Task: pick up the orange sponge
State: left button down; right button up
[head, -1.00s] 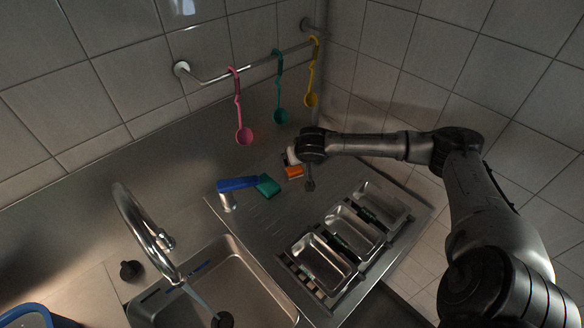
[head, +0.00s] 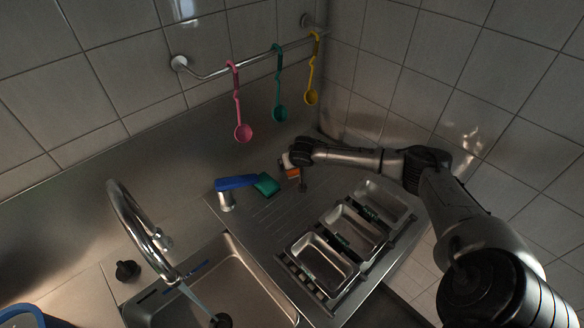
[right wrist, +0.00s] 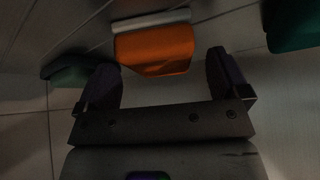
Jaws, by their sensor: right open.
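The orange sponge (head: 293,173) sits at the back of the metal counter, partly hidden by my right gripper (head: 302,184). In the right wrist view the orange sponge (right wrist: 154,48) has a white strip along its far side. My open right gripper (right wrist: 162,62) has one dark finger on either side of the sponge's near part in that view. The fingers look apart from it, and nothing is held. My left gripper is not in view.
Several metal trays (head: 352,233) stand in front. A sink (head: 225,280) with a running tap (head: 135,220) is front left. Ladles (head: 243,131) hang on a wall rail.

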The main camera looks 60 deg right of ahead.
jog(key=shift+w+d+f, duration=0.2)
jog(key=shift+w+f, duration=0.1)
jog(key=shift+f, duration=0.35)
jog(key=c, duration=1.1)
jog(key=shift+o, duration=0.2)
